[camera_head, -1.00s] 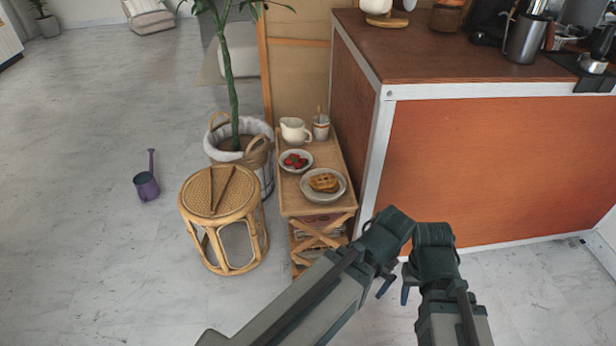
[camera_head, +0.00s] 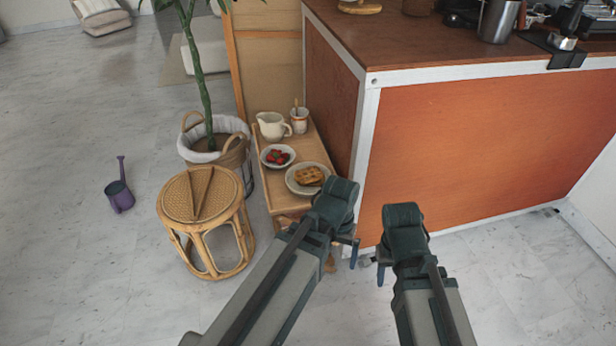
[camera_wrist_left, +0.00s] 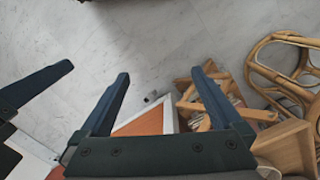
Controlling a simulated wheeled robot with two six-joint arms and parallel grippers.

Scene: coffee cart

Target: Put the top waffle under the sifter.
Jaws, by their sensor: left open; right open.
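The golden-brown waffle (camera_head: 309,176), which looks like a small stack, lies on a grey-white plate (camera_head: 292,188) at the near end of the small wooden side table. I cannot make out a sifter in these views. My left gripper (camera_head: 346,256) is to the right of and nearer than the plate, apart from it and empty. In the left wrist view my left gripper (camera_wrist_left: 161,78) shows two spread fingers with nothing between them. My right gripper (camera_head: 376,268) is beside it on the right, open and empty.
A bowl of strawberries (camera_head: 277,166), a cream jug (camera_head: 271,126) and a cup (camera_head: 299,121) stand on the side table. A rattan stool (camera_head: 178,196) is to its left, a potted plant behind. The orange counter (camera_head: 460,150) closes off the right. Floor in front is clear.

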